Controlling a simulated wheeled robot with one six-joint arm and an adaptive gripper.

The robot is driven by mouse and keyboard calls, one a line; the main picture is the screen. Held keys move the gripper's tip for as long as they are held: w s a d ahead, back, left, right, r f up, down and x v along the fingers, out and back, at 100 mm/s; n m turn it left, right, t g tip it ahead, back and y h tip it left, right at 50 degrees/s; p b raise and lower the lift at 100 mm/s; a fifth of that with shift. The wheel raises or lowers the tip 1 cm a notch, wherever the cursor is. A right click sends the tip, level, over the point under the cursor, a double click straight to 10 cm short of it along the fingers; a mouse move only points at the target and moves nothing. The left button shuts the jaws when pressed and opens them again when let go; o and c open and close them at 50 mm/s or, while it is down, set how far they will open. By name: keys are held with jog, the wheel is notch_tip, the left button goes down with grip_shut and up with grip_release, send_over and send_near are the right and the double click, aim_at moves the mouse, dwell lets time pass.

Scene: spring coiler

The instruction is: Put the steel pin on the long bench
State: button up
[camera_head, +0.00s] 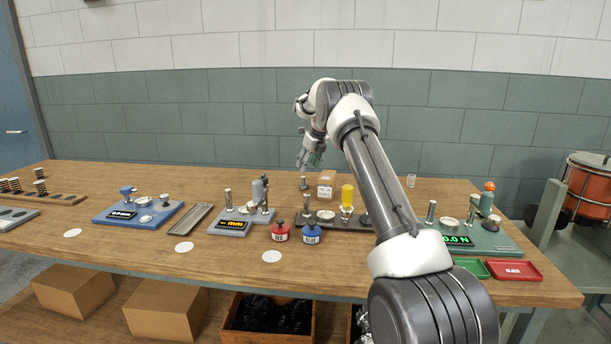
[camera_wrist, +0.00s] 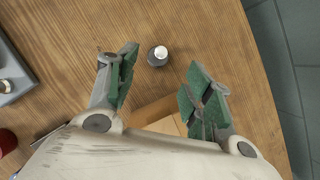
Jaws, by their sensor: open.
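A small steel pin with a bright top and a dark round base (camera_wrist: 158,55) stands upright on the long wooden bench (camera_head: 130,240). In the head view it appears to be the short dark-based piece (camera_head: 304,184) near the back of the bench. My gripper (camera_head: 309,162) hangs over that spot, pointing down. In the wrist view my gripper (camera_wrist: 165,76) has its two green-padded fingers spread wide and empty. The pin lies just beyond the gap between the fingertips, nearer the left finger, and is apart from both.
A small cardboard box (camera_head: 326,184) stands right beside the pin. The bench's left front is fairly clear.

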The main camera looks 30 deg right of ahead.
jog(key=s+a+r+n, duration=0.35)
jog(key=s+r, duration=0.25)
jog(key=r, duration=0.2)
jog(key=s+a+r+n, duration=0.2)
jog(key=s+r+n, duration=0.2)
jog(key=s+r, duration=0.25)
jog(key=s+a+r+n, duration=0.3)
jog(key=s+r+n, duration=0.15)
jog(key=s, duration=0.35)
jog(key=s+a+r+n, duration=0.3)
jog(key=s+n, duration=0.2)
jog(key=s, duration=0.3)
jog(key=s+a+f+n, duration=0.1)
jog(key=s+n, duration=0.4)
jog(key=s, duration=0.5)
jog(key=s+a+f+n, duration=0.2)
jog(key=s+f+n, duration=0.2)
jog(key=s, duration=0.6)
jog(key=s+a+f+n, duration=0.1)
jog(key=s+f+n, duration=0.2)
jog(key=s+n, duration=0.4)
jog(key=s, duration=0.3)
jog(key=shift+s+a+f+n+h, duration=0.15)
jog(key=shift+a+f+n+h, duration=0.05)
jog(key=shift+n+h, duration=0.2)
